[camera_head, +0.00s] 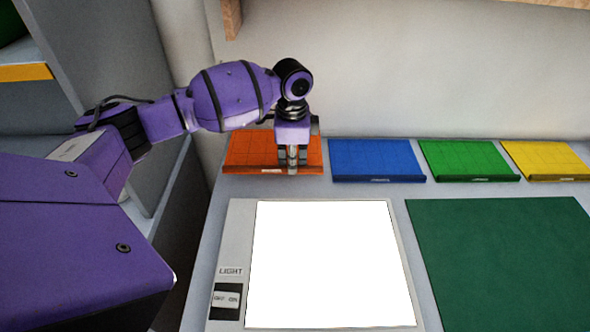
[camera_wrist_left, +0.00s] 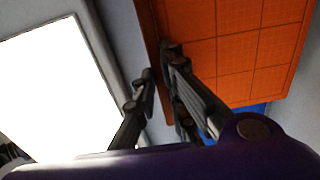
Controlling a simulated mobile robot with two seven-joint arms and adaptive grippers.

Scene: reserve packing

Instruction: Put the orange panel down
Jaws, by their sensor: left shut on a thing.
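The orange panel (camera_head: 247,149) is at the back left of the table, at the left end of a row of coloured panels. My left gripper (camera_head: 292,168) comes down over its front edge, right of the panel's middle, and is shut on that edge. In the left wrist view the orange panel (camera_wrist_left: 245,45) fills the upper right, with its grid lines showing, and the fingers of my left gripper (camera_wrist_left: 160,78) are at its edge. I cannot tell whether the panel touches the table. My right gripper is not in view.
Blue (camera_head: 375,158), green (camera_head: 465,158) and yellow (camera_head: 548,157) panels stand right of the orange one. A lit white light panel (camera_head: 330,265) lies in front, with a dark green mat (camera_head: 505,250) on its right. The wall (camera_head: 420,70) is close behind.

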